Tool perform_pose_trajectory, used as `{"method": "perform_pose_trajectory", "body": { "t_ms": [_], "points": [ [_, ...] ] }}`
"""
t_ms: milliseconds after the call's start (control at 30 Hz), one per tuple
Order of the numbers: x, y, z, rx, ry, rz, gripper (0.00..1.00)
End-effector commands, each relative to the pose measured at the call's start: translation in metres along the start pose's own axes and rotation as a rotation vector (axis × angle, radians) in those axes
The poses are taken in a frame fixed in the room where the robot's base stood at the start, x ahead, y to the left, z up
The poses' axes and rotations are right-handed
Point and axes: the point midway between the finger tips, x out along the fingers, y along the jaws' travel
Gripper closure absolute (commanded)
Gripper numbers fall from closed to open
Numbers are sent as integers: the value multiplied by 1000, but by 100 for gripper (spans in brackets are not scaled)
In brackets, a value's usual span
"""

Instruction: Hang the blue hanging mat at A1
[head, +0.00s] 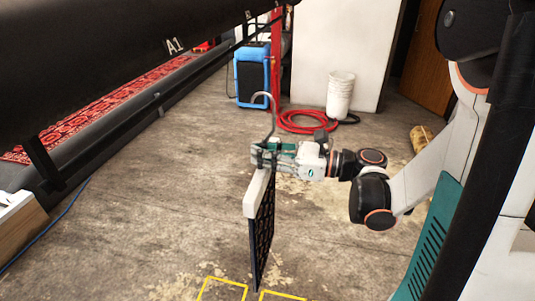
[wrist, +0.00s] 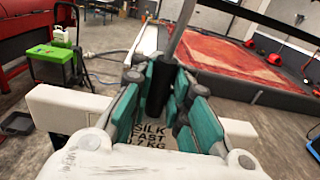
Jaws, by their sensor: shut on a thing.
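The hanging mat (head: 262,238) is dark blue with a pattern and hangs almost edge-on below a cream top bar (head: 258,190). A grey hook (head: 266,97) rises above the bar. My gripper (head: 264,155) is shut around the dark stem between hook and bar, holding the mat upright in the air. In the wrist view the teal fingers (wrist: 168,95) close on this stem, and the cream bar (wrist: 65,108) lies beyond them, with partly hidden lettering. The A1 label (head: 174,46) is on a thick dark beam (head: 80,70) at upper left, apart from the hook.
A red patterned rug (head: 110,97) lies behind the beam. A blue-and-black box (head: 252,77), a coiled red hose (head: 305,122) and stacked white buckets (head: 341,95) stand farther back. Yellow lines (head: 222,284) mark the floor at the bottom. Open floor lies between beam and mat.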

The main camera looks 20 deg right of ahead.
Motion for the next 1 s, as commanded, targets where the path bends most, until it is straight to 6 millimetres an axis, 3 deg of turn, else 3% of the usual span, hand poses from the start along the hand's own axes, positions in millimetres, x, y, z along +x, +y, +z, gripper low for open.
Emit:
{"method": "perform_pose_trajectory", "body": {
  "t_ms": [1000],
  "points": [
    [71,0,0,0,-1,0,100]
  ]
}}
